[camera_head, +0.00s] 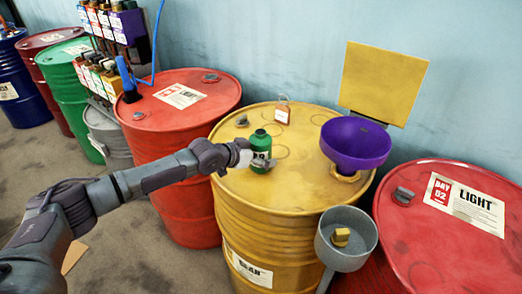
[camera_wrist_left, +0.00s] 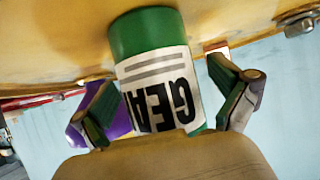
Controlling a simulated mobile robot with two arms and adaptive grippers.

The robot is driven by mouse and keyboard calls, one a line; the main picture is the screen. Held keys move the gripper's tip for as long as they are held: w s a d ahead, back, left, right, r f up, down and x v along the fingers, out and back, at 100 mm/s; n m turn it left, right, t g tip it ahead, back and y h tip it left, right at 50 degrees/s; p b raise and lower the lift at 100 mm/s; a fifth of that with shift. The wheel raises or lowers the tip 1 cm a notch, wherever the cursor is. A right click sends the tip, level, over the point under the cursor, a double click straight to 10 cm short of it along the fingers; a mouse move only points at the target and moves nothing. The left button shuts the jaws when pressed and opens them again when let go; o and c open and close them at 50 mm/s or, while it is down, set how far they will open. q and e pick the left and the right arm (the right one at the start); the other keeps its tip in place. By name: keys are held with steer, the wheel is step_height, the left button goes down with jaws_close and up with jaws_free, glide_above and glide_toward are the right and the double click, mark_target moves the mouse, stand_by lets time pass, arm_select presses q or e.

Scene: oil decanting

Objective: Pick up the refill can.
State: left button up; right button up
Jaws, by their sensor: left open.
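The refill can (camera_head: 261,142) is a small green can with a dark cap. It stands upright on top of the yellow drum (camera_head: 300,180). My left gripper (camera_head: 252,158) is close beside it, reaching in from the left. In the left wrist view the can (camera_wrist_left: 155,75) appears upside down, with a white label reading "GEA". The left gripper's fingers (camera_wrist_left: 166,103) are spread, one on each side of the can. I cannot tell whether either finger touches it. The lower part of the can is partly hidden by the gripper in the head view. My right gripper is not in view.
A purple funnel (camera_head: 355,140) stands on the yellow drum right of the can. A yellow panel (camera_head: 383,80) rises behind. A grey funnel (camera_head: 335,258) hangs at the front.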

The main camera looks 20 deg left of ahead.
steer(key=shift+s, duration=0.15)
arm_select(q)
steer(key=shift+s, duration=0.1)
steer(key=c, duration=0.5)
steer(key=shift+r, duration=0.1)
steer(key=c, duration=1)
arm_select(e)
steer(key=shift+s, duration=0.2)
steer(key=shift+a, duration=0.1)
